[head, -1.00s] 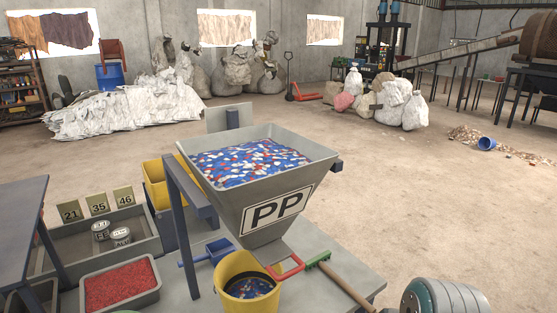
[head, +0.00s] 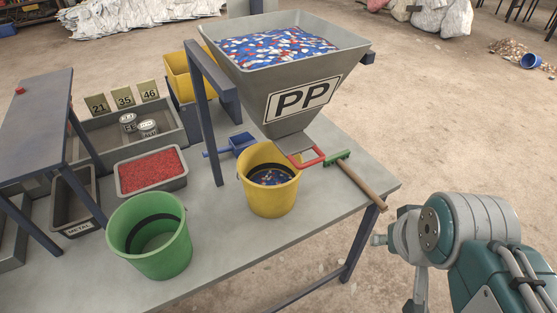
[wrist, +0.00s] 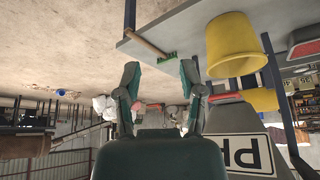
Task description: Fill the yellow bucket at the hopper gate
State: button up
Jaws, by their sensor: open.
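The yellow bucket (head: 270,200) stands upright on the grey table under the hopper (head: 290,70) marked PP. Blue, white and red flakes (head: 271,176) lie low inside it. The hopper holds a broad heap of the same flakes (head: 275,46). Its gate has a red handle (head: 306,157) at the outlet, just above the bucket's right rim. In the wrist view, which is upside down, my gripper (wrist: 160,82) is open and empty, with the yellow bucket (wrist: 233,45) beyond it to the right.
A green brush (head: 350,178) with a wooden handle lies right of the bucket. A blue scoop (head: 240,142), a grey tray of red pellets (head: 152,170) and a green bucket (head: 150,235) stand to the left. A blue post (head: 206,120) supports the hopper. Open floor lies right of the table.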

notch_tip(320, 180, down, 2)
jog(key=w+a+g+y, duration=0.2)
jog(key=a+g+y, duration=0.1)
jog(key=m+y, duration=0.4)
jog(key=y, duration=0.9)
send_near(313, 161)
jog(key=x, duration=1)
jog(key=shift+a+f, duration=0.15)
jog(key=shift+f, duration=0.25)
grip_shut()
